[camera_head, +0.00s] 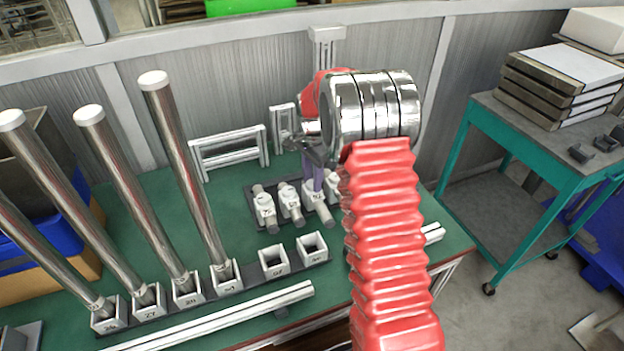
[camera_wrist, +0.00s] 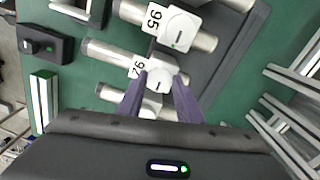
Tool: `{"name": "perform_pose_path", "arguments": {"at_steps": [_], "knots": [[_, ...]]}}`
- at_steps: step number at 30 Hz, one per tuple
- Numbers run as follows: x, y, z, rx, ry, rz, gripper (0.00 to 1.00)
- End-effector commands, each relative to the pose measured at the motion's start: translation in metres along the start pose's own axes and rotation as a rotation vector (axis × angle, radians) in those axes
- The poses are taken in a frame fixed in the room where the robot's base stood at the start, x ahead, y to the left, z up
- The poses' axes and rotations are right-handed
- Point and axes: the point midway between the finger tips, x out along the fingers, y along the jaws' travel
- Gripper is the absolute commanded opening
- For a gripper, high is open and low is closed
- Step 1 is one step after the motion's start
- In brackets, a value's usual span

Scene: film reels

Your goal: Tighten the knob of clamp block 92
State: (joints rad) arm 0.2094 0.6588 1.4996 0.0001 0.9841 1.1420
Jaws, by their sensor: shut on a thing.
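Clamp block 92 (camera_wrist: 137,66) is in the middle of the wrist view, with a metal bar through it. Its round white knob (camera_wrist: 158,79) carries a short dark mark and lies between the tips of my two purple fingers. My gripper (camera_wrist: 160,88) is shut on this knob from above. In the head view my gripper (camera_head: 313,176) reaches down at the row of clamp blocks, and my red arm hides part of that row. The knob is hard to make out there.
Clamp block 95 (camera_wrist: 153,17) stands beside block 92, and another clamp (camera_wrist: 125,97) lies on its other side. In the head view, tall metal posts in numbered sockets (camera_head: 228,275) stand at left. White frames (camera_head: 228,148) stand behind.

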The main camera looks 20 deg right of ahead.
Motion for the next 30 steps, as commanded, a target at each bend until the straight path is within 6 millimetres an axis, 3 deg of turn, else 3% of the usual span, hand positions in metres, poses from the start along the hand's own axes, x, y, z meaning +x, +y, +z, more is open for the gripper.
{"name": "perform_pose_path", "arguments": {"at_steps": [17, 18, 25, 30], "knots": [[-0.0024, -0.0027, -0.0006, 0.043, 0.003, -0.008, 0.1], [-0.0024, -0.0027, -0.0006, 0.043, 0.003, -0.008, 0.35], [-0.0013, -0.0014, -0.0003, 0.042, 0.001, -0.004, 0.51], [-0.0007, -0.0008, -0.0002, 0.042, 0.001, -0.002, 0.51]]}}
